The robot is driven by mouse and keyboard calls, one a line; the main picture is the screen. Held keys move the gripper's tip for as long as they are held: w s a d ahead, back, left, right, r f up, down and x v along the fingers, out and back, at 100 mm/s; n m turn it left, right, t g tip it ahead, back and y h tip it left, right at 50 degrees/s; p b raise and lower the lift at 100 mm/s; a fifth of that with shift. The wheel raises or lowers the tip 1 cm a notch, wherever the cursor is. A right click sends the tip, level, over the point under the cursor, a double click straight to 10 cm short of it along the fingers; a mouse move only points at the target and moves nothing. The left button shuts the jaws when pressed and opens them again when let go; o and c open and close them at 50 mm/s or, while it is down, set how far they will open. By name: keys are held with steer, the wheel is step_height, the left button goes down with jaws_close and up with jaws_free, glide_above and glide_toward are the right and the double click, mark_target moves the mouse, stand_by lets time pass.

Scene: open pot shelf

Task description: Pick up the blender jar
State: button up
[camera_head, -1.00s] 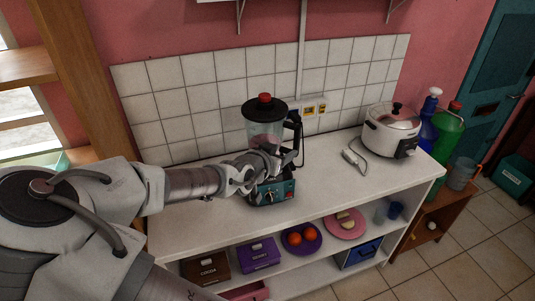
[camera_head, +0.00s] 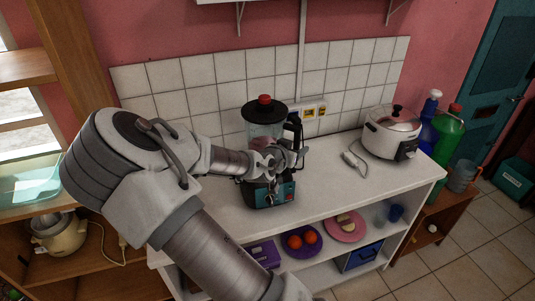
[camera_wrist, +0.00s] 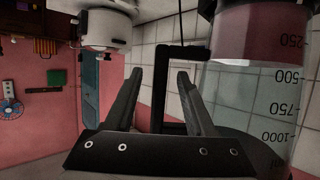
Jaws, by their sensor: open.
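The blender jar (camera_head: 262,128) is clear with a black lid and red knob, and sits upright on its teal and black base (camera_head: 268,190) on the white counter. Its black handle (camera_head: 294,127) is on its right side. In the wrist view the jar (camera_wrist: 262,90) fills the right side with volume marks, and the black handle (camera_wrist: 178,82) shows between the fingers. My gripper (camera_wrist: 157,78) is open, with its fingers on either side of the handle in that view. In the head view my gripper (camera_head: 292,158) is at the jar's lower front; whether it touches is unclear.
A white rice cooker (camera_head: 388,135) stands to the right on the counter (camera_head: 335,185), with its cord near the middle. Blue and green bottles (camera_head: 447,132) are beyond it. Plates with fruit and boxes are on the shelf below. A tiled wall (camera_head: 190,95) is behind.

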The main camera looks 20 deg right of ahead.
steer(key=shift+w+d+f, duration=0.25)
steer(key=shift+w+d, duration=0.1)
steer(key=shift+c, duration=0.3)
jaws_close()
stand_by(0.9)
steer(key=shift+r, duration=0.1)
